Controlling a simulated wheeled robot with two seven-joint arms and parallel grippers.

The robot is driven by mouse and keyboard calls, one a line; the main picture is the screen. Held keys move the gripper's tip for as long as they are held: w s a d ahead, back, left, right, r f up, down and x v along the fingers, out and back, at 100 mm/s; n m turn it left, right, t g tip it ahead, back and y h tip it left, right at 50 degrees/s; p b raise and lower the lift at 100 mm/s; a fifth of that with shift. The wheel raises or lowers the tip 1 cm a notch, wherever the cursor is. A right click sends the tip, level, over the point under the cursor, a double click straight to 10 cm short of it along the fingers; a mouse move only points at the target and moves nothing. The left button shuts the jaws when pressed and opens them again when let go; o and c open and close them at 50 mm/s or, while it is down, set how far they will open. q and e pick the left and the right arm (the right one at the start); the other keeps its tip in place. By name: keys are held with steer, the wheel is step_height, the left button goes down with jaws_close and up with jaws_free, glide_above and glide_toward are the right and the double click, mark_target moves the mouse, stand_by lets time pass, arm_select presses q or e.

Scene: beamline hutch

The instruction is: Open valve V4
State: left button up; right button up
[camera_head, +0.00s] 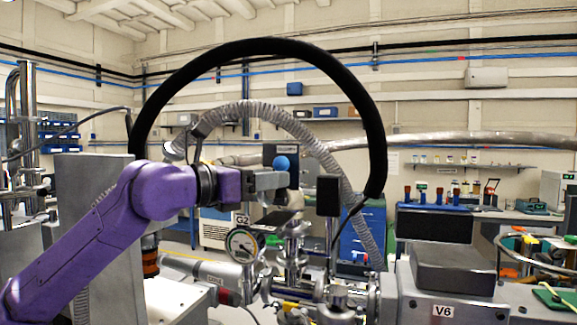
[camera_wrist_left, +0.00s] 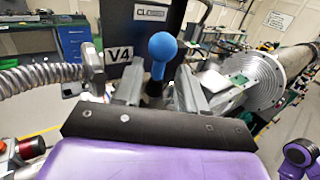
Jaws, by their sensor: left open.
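Valve V4 shows in the left wrist view as a dark box with a white "V4" label (camera_wrist_left: 119,54) and a second label starting "CL" (camera_wrist_left: 150,13). In the head view the knob (camera_head: 281,163) shows against the dark box, at the end of my purple left arm. My left gripper (camera_wrist_left: 158,90) is open, with one finger on each side of the stem below the knob. Contact with the stem cannot be told. My right gripper is not in view.
A round dial gauge (camera_head: 242,245) and metal fittings stand below the left gripper. A ribbed grey hose (camera_head: 250,108) and a thick black hose (camera_head: 262,46) arch over it. A box labelled V6 (camera_head: 443,310) is at the lower right. A large metal flange (camera_wrist_left: 255,80) is right of the knob.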

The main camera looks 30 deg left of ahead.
mark_target(289, 192)
arm_select(q)
steer(key=p+x, duration=0.1)
steer(key=x, duration=0.4)
steer(key=shift+w+f, duration=0.15)
steer(key=shift+w, duration=0.05)
steer(key=shift+s+a, duration=0.1)
steer(key=shift+s, duration=0.15)
steer(key=shift+w, duration=0.1)
jaws_close()
